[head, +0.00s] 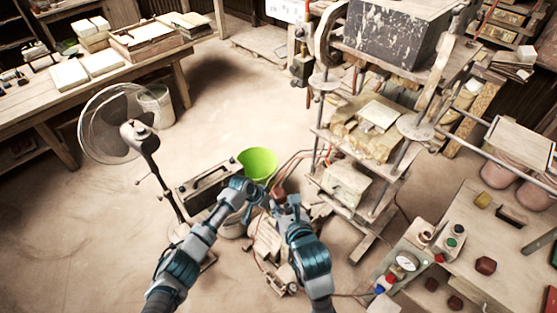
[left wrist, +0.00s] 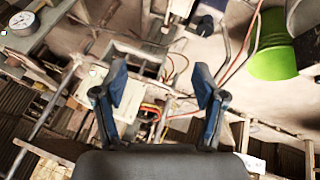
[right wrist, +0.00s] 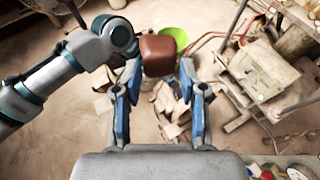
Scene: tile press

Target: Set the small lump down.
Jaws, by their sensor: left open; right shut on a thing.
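A reddish-brown lump (right wrist: 160,55) is between the fingertips of my right gripper (right wrist: 158,75) in the right wrist view. The right gripper is shut on it and holds it up in the air. In the head view I cannot make out the lump; the right gripper (head: 285,203) is at the centre, above the floor clutter. My left gripper (left wrist: 162,78) is open and empty in the left wrist view. In the head view it is close beside the right gripper. Several brown lumps, one of them a large lump (head: 485,265), lie on the worktable (head: 500,222) at right.
A tall press (head: 405,128) with several shelves stands right of centre. A green bucket (head: 258,163) is on the floor beyond my grippers. A gauge (head: 406,261) and buttons are on the worktable's near left edge. A fan (head: 118,125) stands at left. Open floor lies at left.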

